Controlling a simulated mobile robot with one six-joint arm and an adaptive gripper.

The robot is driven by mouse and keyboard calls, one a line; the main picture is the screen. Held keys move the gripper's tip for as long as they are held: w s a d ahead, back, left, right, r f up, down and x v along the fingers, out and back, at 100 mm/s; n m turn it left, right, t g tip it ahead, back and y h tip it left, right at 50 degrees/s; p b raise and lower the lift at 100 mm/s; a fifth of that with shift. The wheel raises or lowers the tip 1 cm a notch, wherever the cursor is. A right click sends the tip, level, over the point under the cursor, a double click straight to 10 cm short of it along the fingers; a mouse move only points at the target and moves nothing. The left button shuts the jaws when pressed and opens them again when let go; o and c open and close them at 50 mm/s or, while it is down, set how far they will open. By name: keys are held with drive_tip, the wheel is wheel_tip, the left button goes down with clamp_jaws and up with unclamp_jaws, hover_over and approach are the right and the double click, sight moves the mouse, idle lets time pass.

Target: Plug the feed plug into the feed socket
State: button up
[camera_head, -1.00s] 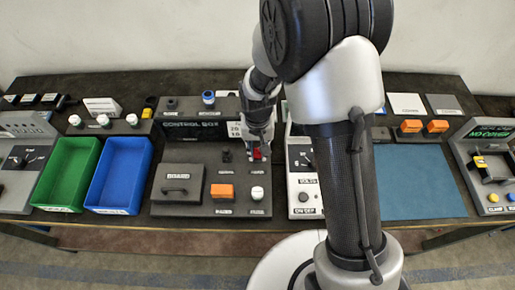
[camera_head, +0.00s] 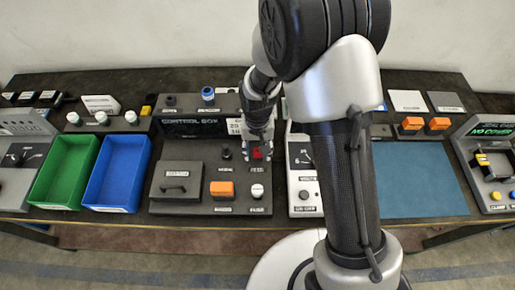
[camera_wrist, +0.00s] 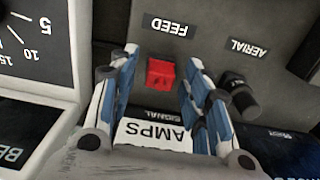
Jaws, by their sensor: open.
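The feed plug is a small red block (camera_wrist: 161,73) on the dark control box panel, just by the FEED label (camera_wrist: 167,26). It also shows in the head view (camera_head: 257,153). The feed socket is not visible; the red plug covers the spot by the label. How deep the plug sits cannot be told. My gripper (camera_wrist: 163,66) is open, its blue-padded fingers on either side of the plug with a gap on each side. In the head view my gripper (camera_head: 259,150) is over the right part of the control box (camera_head: 195,155).
A black AERIAL knob-like plug (camera_wrist: 238,96) stands close beside one finger. An orange block (camera_head: 222,188) and a white knob (camera_head: 257,191) are on the box's front. A blue bin (camera_head: 102,206) and green bin (camera_head: 45,203) stand left; a blue mat (camera_head: 420,185) is clear at right.

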wheel_tip(320, 180, up, 12)
idle(0.7)
idle(0.6)
wheel_tip(320, 180, up, 12)
drive_tip(key=t, duration=0.2)
hover_over(258, 150)
drive_tip(key=s+d, duration=0.7)
drive_tip(key=s+d+r+t, duration=0.1)
drive_tip(key=s+d+r, duration=0.1)
drive_tip(key=s, duration=0.4)
drive_tip(key=s+d+r+t, duration=0.1)
drive_tip(key=s+d+r, duration=0.1)
drive_tip(key=s, duration=0.4)
drive_tip(key=shift+s+d+r+t, duration=0.3)
drive_tip(key=shift+s+d, duration=0.05)
drive_tip(key=shift+d, duration=0.4)
